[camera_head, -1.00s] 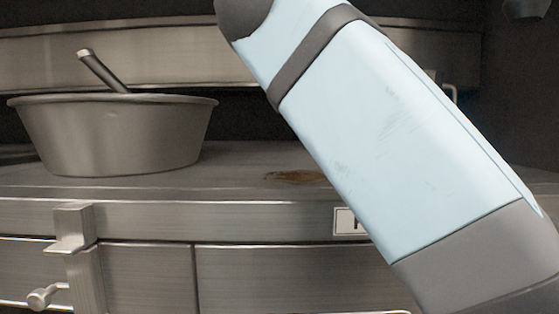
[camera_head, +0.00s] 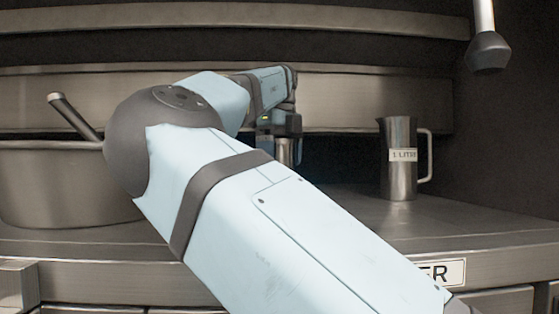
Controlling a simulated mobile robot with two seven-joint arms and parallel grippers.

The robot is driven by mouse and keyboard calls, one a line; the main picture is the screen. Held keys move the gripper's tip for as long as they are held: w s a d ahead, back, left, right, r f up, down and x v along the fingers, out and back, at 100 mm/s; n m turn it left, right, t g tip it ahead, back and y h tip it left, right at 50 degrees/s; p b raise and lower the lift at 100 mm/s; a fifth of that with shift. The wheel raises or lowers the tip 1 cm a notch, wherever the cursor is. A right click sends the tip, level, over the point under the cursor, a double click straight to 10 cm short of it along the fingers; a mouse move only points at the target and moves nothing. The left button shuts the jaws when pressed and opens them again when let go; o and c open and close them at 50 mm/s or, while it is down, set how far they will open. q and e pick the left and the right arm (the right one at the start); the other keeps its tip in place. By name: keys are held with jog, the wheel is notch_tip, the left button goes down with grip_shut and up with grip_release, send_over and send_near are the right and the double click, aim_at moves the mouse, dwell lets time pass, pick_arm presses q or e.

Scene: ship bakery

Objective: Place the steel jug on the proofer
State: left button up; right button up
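The steel jug (camera_head: 399,176) stands upright on the steel top (camera_head: 345,205), right of centre, with its handle to the right and a label reading "1 LITRE". The front of this steel unit carries a plate (camera_head: 443,272) whose visible letters end in "ER"; my arm hides the rest. My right arm comes in from the lower right and crosses the middle. Its gripper (camera_head: 286,150) points down over the back of the top, left of the jug and apart from it. The fingers are small and dark, so their opening is unclear. My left gripper is out of view.
A large steel bowl (camera_head: 60,190) with a handled tool (camera_head: 74,116) in it stands on the left, partly behind my arm. A steel ledge (camera_head: 370,100) runs along the back. A dark knob on a pale rod (camera_head: 488,52) hangs at the upper right. The top right of the jug is clear.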

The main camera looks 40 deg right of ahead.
jog(key=shift+a+f, duration=0.2)
jog(key=shift+f, duration=0.1)
jog(key=shift+d+f, duration=0.1)
jog(key=o, duration=0.9)
notch_tip(320, 180, up, 12)
dwell(0.6)
